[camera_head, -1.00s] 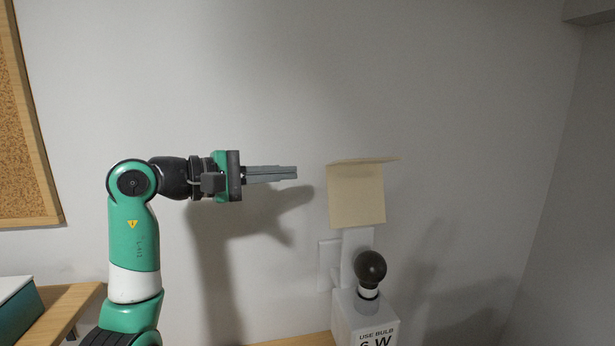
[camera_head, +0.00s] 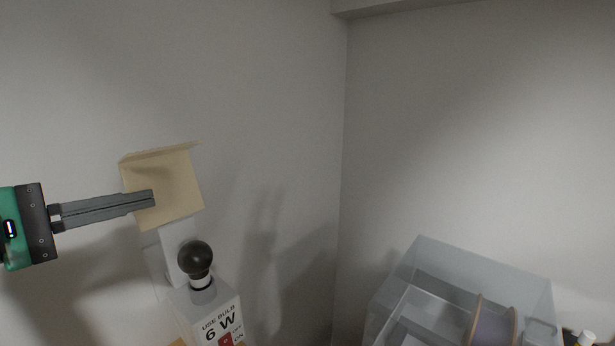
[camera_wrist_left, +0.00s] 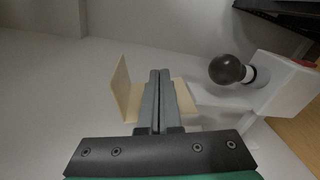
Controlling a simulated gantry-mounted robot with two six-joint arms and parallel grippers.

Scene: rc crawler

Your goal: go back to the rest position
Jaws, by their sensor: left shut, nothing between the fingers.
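My left gripper (camera_head: 152,199) comes in from the left in the head view. Its grey fingers are closed together with nothing between them. They point right, in front of a cream bent card or shade (camera_head: 172,184). In the left wrist view the shut fingers (camera_wrist_left: 159,74) overlap the same cream piece (camera_wrist_left: 121,90); I cannot tell whether they touch it. The cream piece stands above a white lamp box (camera_head: 213,318) that carries a dark bulb (camera_head: 195,259) and a label reading "USE BULB 6 W". My right gripper is not in view.
A clear, see-through bin (camera_head: 421,268) with a spool-like disc (camera_head: 494,322) stands at the lower right. A small white-capped item (camera_head: 586,339) is at the right edge. Walls meet in a corner behind. The air between lamp and bin looks free.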

